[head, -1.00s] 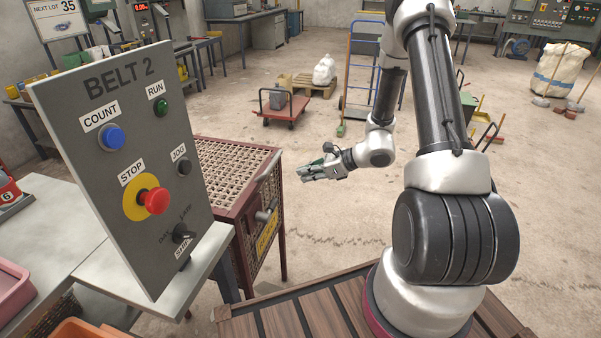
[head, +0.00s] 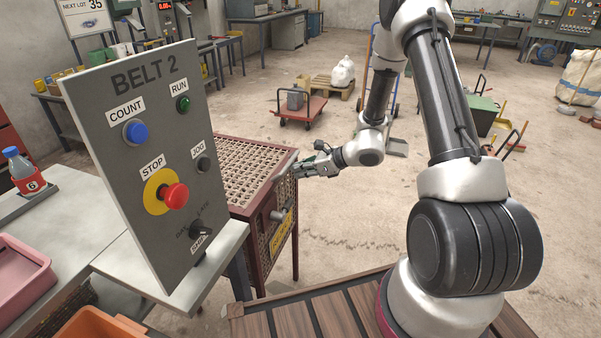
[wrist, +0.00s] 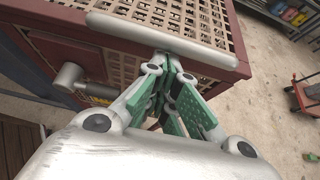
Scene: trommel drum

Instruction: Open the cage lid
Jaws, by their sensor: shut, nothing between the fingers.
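The cage (head: 251,233) is a dark red frame with pale perforated panels. Its lid (head: 240,165) lies flat and shut on top. A grey bar handle (head: 286,166) runs along the lid's near right edge and crosses the top of the wrist view (wrist: 160,38). A grey latch knob (head: 277,215) sits on the front below the lid; it also shows in the wrist view (wrist: 70,76). My gripper (head: 296,170) is shut and empty, its green-padded fingertips at the middle of the bar (wrist: 166,60). I cannot tell whether they touch it.
The BELT 2 control panel (head: 145,150) stands close at left, partly hiding the cage. A grey table (head: 110,220) with a pink bin (head: 20,275) is beside it. The concrete floor right of the cage is open. A red cart (head: 300,110) stands farther back.

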